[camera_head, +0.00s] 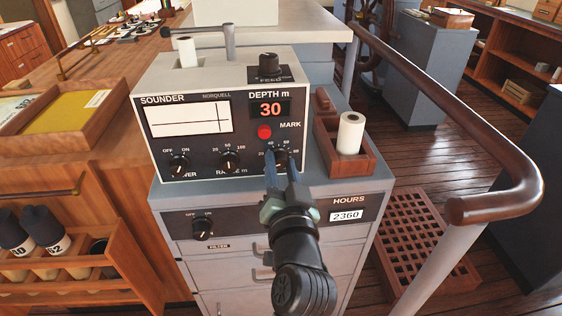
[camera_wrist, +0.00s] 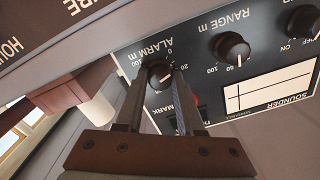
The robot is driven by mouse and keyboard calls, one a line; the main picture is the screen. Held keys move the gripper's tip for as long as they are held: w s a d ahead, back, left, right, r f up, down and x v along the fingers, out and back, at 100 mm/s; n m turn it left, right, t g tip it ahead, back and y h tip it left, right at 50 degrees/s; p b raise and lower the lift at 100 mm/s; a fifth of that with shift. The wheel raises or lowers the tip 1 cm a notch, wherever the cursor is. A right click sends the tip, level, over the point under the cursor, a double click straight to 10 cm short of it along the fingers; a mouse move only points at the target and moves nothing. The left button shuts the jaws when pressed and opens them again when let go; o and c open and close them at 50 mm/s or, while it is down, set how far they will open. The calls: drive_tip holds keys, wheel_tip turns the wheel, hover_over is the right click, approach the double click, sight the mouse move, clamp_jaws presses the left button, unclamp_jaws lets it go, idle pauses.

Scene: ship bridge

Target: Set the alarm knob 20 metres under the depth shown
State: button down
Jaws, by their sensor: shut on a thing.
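The grey sounder (camera_head: 215,85) stands on a cabinet, and its red depth display (camera_head: 270,109) reads 30. The black alarm knob (camera_wrist: 160,74) is at the lower right of its panel, under the red MARK button (camera_head: 264,132). My gripper (camera_head: 280,158) reaches up to the panel and covers most of this knob in the head view. In the wrist view, which is turned over, my gripper (camera_wrist: 167,76) is shut on the alarm knob, with a finger on each side. The scale around it shows in part; I cannot tell the pointer's exact setting.
The range knob (camera_head: 229,160) and power knob (camera_head: 179,165) sit left of the alarm knob. A wooden holder (camera_head: 361,168) with a white roll (camera_head: 350,133) stands close to the sounder's right. A brown handrail (camera_head: 450,120) runs along the right.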

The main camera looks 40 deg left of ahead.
drive_tip(key=c, duration=0.5)
unclamp_jaws()
drive_tip(key=b+v, duration=0.2)
drive_tip(key=v, duration=1.1)
